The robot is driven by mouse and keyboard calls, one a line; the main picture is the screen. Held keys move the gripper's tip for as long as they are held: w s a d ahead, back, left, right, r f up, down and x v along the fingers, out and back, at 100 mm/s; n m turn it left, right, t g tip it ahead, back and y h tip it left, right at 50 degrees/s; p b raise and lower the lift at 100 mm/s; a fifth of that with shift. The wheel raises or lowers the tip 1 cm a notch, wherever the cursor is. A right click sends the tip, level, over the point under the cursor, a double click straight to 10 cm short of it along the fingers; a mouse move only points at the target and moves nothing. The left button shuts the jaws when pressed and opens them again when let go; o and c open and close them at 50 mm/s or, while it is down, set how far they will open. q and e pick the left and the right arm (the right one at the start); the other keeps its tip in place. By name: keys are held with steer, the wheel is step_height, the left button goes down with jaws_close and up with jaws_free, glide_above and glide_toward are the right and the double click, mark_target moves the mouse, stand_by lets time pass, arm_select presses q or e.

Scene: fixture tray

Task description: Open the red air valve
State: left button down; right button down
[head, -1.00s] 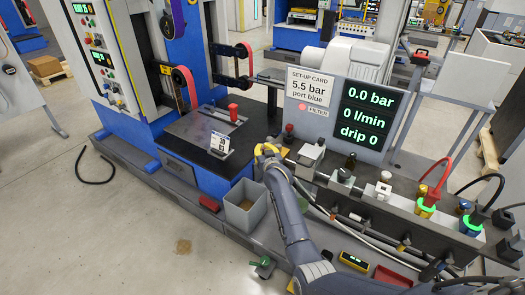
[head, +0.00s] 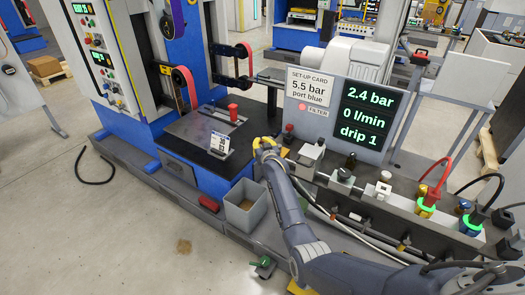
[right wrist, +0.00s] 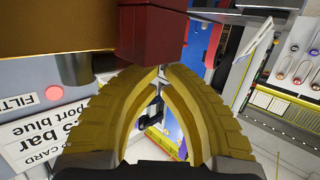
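The red air valve's handle looks like a dark red block (right wrist: 150,38) beside a brass-yellow body (right wrist: 60,25) in the right wrist view. My right gripper (right wrist: 161,72) has its yellow fingers brought together at the tips, right at the red block's lower edge, seemingly touching it. The display (head: 367,115) reads 2.4 bar, 0 l/min, drip 1. The set-up card (head: 308,86) says 5.5 bar, port blue. My left gripper is not in view.
A red-topped knob (head: 289,128) stands just behind the gripper. A grey bin (head: 244,207) is below it. A red and a black hose (head: 494,190) join green-ringed ports at the right. A black machine table (head: 190,140) lies to the left.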

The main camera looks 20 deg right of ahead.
steer(key=shift+w+d, duration=0.35)
steer(key=shift+w, duration=0.1)
steer(key=shift+w+r, duration=0.1)
steer(key=shift+r, duration=0.05)
stand_by(0.3)
steer(key=v, duration=1.2)
